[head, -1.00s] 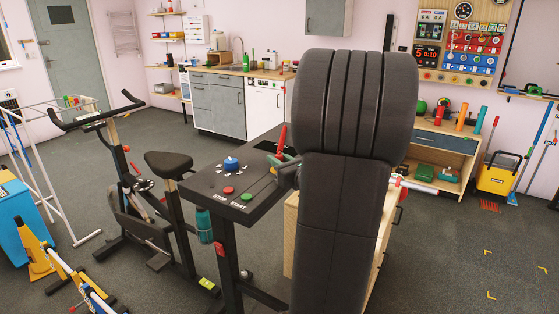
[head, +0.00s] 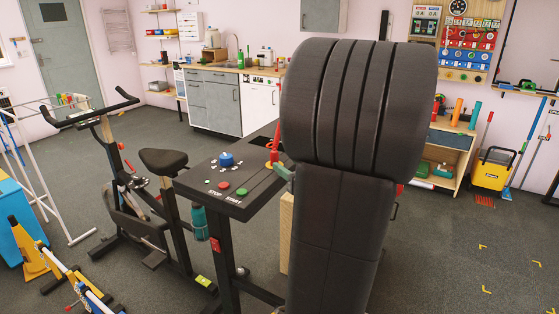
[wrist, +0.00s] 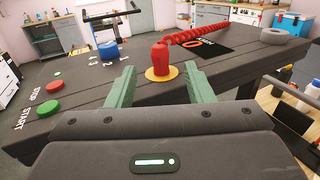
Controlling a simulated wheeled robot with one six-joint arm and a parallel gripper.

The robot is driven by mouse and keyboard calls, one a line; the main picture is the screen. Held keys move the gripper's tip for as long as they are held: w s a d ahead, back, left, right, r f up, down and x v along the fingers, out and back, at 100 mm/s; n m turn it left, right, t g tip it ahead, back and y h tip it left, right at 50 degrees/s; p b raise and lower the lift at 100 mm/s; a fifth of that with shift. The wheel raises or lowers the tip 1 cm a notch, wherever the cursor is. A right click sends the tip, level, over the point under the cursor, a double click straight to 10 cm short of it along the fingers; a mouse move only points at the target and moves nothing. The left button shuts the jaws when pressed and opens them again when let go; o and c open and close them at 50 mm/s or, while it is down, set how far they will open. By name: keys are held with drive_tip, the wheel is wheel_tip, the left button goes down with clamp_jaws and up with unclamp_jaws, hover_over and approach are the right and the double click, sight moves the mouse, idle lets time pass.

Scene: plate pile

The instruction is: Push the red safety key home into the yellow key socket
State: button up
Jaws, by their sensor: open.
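The red safety key (wrist: 160,58) stands upright on the round yellow key socket (wrist: 160,74) on the dark console top. How deep it sits in the socket I cannot tell. In the head view the key (head: 276,143) and a bit of the socket (head: 270,164) show just left of my arm. My gripper (wrist: 160,70) is open, its two green fingers apart on the near left and right of the key, with clear gaps and nothing held. In the head view my arm hides most of the gripper; one green finger shows near the socket.
A blue knob (wrist: 108,50), a red stop button (wrist: 47,108) and a green start button (wrist: 75,90) lie left of the socket. A red coiled cord (wrist: 205,36) runs behind the key to the right. A grey ring (wrist: 286,36) lies at the far right.

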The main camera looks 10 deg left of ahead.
sight(277, 157)
drive_tip(key=v, duration=0.7)
drive_tip(key=shift+w+a, duration=0.1)
drive_tip(key=shift+a, duration=0.1)
drive_tip(key=x, duration=1.3)
drive_tip(key=shift+w+a+f+p, duration=0.1)
drive_tip(key=shift+w+a+p, duration=0.1)
drive_tip(key=shift+w+p, duration=0.1)
drive_tip(key=shift+r, duration=0.2)
drive_tip(key=shift+d+f, duration=0.1)
drive_tip(key=shift+f, duration=0.05)
